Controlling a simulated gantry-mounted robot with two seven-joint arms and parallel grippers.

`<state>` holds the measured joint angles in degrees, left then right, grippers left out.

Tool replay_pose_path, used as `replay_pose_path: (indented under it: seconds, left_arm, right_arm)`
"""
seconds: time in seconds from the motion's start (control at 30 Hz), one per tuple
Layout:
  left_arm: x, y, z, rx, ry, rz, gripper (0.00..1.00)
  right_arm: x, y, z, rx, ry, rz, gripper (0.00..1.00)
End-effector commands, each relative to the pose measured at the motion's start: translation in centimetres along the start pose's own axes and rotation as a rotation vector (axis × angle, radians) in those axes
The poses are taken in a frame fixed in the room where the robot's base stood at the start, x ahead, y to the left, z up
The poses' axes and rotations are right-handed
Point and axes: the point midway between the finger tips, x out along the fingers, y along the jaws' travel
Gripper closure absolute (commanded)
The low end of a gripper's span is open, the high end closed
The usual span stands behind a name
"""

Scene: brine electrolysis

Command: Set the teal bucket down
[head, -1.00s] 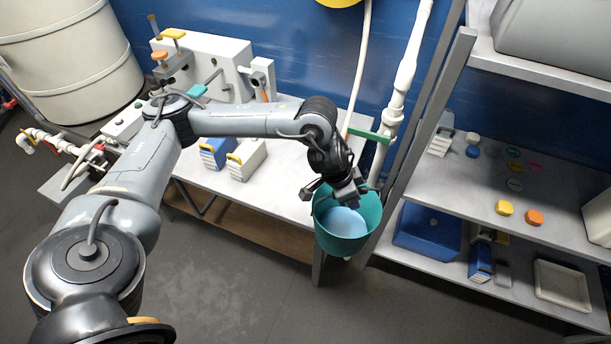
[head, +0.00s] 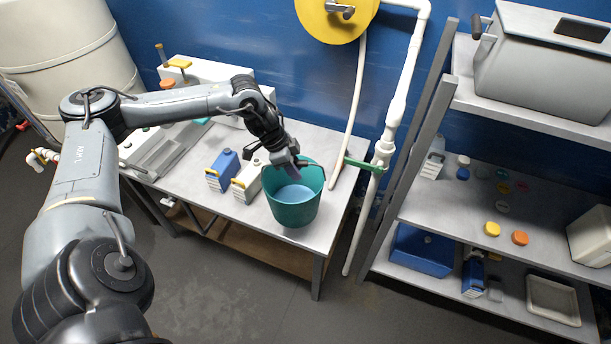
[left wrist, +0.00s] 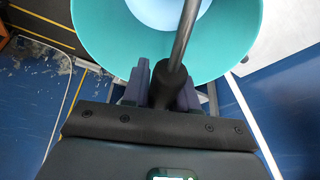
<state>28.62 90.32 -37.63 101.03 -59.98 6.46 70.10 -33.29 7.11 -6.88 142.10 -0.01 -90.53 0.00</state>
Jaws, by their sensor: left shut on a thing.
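The teal bucket (head: 293,213) is upright at the right end of the grey table (head: 235,219), with pale blue liquid inside. I cannot tell whether its base touches the tabletop. My left gripper (head: 293,163) is at the bucket's back rim. In the left wrist view the gripper (left wrist: 165,92) has its two dark fingers shut on the bucket's black grip, from which a metal rod runs up over the teal bucket (left wrist: 230,50). My right gripper is not in view.
A blue jug (head: 222,168) and a white jug (head: 247,182) stand left of the bucket. A green valve handle (head: 362,164) on a white pipe is to the right, beside a shelf rack (head: 420,200). A yellow hose reel (head: 336,14) hangs behind.

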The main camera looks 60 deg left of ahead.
Motion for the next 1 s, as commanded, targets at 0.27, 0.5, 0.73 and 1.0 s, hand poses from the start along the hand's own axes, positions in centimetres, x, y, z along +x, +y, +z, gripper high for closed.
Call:
replay_pose_path:
  seconds: [0.27, 0.5, 0.73, 1.0]
  left_arm:
    - [3.0, -4.3, -0.8, -0.005, 0.01, -0.002, 1.0]
    - [5.3, -7.3, -1.0, -0.004, 0.005, -0.001, 1.0]
    - [6.3, -8.8, -1.1, -0.002, 0.005, -0.002, 1.0]
    - [7.0, -9.1, -0.9, 0.0, 0.003, -0.001, 1.0]
  right_arm:
    - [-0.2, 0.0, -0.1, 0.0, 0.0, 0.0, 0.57]
    - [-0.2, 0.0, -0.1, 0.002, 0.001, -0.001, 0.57]
    - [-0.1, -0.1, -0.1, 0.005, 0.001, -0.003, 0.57]
    - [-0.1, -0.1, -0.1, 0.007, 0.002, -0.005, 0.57]
